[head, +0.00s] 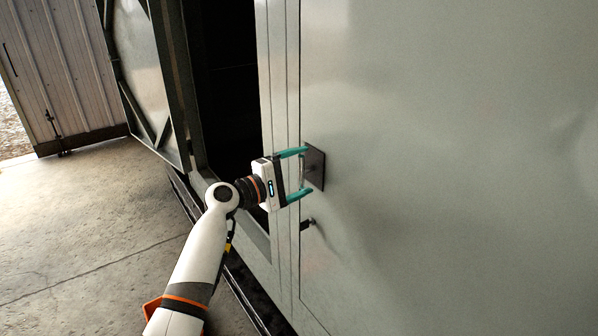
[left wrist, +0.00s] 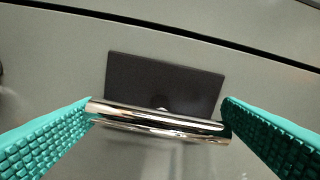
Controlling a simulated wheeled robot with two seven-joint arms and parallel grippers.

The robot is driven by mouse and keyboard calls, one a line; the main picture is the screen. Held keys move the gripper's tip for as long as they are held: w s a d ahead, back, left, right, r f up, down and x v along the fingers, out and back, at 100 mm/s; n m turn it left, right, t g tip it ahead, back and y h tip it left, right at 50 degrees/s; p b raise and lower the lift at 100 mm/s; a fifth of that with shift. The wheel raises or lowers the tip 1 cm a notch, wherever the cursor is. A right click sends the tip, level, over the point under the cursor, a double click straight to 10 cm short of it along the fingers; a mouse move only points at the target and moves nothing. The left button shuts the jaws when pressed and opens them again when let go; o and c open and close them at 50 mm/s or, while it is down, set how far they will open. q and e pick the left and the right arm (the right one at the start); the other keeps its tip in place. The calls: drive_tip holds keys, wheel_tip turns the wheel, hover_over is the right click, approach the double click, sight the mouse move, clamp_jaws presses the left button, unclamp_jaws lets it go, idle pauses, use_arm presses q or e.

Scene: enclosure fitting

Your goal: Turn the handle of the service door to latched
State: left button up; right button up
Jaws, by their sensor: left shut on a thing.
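The service door (head: 450,150) is a large pale grey panel filling the right of the head view. It looks flush with its frame, with a thin seam along its left edge. Its handle (head: 302,168) is a chrome bar on a dark square plate (head: 317,168) near that seam. The bar stands roughly upright in the head view. My left gripper (head: 308,171) has its teal fingers shut on the handle, one at each end. The left wrist view shows the shiny bar (left wrist: 160,116) spanning between the fingertips, with the dark plate (left wrist: 165,82) behind. My right gripper is not in view.
A small dark fitting (head: 308,223) sits on the door's edge below the handle. Left of the frame is a dark opening (head: 228,90), with another framed panel (head: 140,75) standing beyond. The concrete floor (head: 90,240) at left is clear.

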use_arm(q)
drive_tip(key=o, duration=0.7)
drive_tip(key=shift+o, duration=0.2)
drive_tip(key=shift+a, duration=0.1)
drive_tip(key=b+v, duration=0.5)
drive_tip(key=v, duration=0.7)
